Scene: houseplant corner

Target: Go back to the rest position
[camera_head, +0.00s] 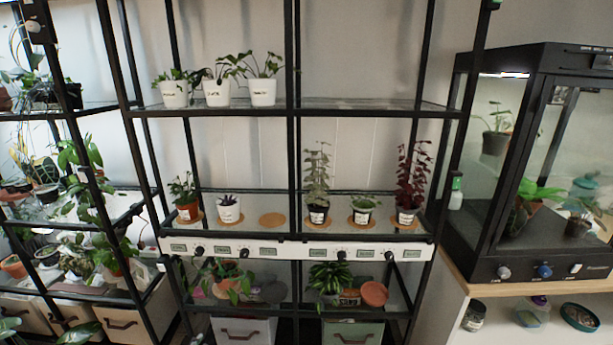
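No gripper or arm of mine shows in the head view. A black shelf rack (291,240) with glass shelves stands in front of me. On its upper shelf (340,103) stand three white pots (217,93) with green plants, towards the left. On the middle shelf several potted plants stand on round cork mats, among them a terracotta pot (187,211) at the left and a dark red plant (412,175) at the right. One cork mat (272,220) in the middle is bare.
A white panel with knobs (290,250) runs along the middle shelf's front edge. A black glass cabinet (530,250) with plants stands on a wooden-topped counter (470,284) at the right. Another crowded plant rack (80,225) is at the left. Bins (243,330) stand below.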

